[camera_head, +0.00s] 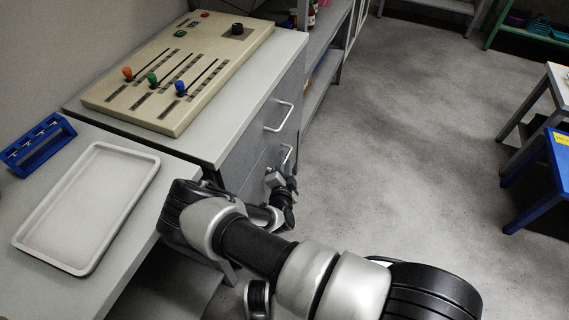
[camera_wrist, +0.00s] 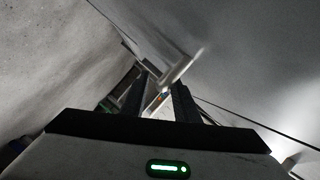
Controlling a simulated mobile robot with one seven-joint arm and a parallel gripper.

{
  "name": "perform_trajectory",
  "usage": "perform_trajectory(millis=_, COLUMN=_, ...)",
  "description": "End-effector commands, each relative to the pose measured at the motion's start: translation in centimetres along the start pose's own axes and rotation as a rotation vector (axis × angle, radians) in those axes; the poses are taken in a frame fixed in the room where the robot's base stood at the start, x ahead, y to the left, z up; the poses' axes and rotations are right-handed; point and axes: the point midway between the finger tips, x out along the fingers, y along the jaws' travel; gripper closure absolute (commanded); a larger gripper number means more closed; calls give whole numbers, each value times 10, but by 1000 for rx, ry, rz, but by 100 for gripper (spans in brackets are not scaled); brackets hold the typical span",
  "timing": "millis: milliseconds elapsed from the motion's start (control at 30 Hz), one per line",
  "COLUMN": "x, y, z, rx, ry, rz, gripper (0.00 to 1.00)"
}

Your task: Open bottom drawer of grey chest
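The grey chest (camera_head: 245,150) stands under the worktop left of centre in the head view. Its front shows an upper handle (camera_head: 279,116) and a lower handle (camera_head: 286,157), both pale bars. The drawers look shut; the chest's lowest part is hidden behind my arm. My gripper (camera_head: 282,180) is low at the chest front, just below the lower visible handle. In the wrist view the two dark fingers (camera_wrist: 160,88) are apart with a gap between them. A pale handle bar (camera_wrist: 186,66) crosses at the fingertips; I cannot tell whether it lies between them.
A beige control panel (camera_head: 185,70) with coloured knobs lies on the chest top. A white tray (camera_head: 88,205) and a blue rack (camera_head: 38,145) are on the table at left. A blue stool (camera_head: 555,165) stands at right. The floor (camera_head: 400,150) between is clear.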

Motion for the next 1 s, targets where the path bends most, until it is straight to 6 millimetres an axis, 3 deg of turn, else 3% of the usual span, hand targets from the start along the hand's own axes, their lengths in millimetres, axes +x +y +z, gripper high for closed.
perform_trajectory(millis=267, x=2, y=0, z=0, rx=0, ry=0, rz=0, gripper=72)
perform_trajectory(millis=433, x=2, y=0, z=0, rx=0, ry=0, rz=-1, gripper=99)
perform_trajectory(millis=1000, x=1, y=0, z=0, rx=0, ry=1, rz=-1, gripper=100)
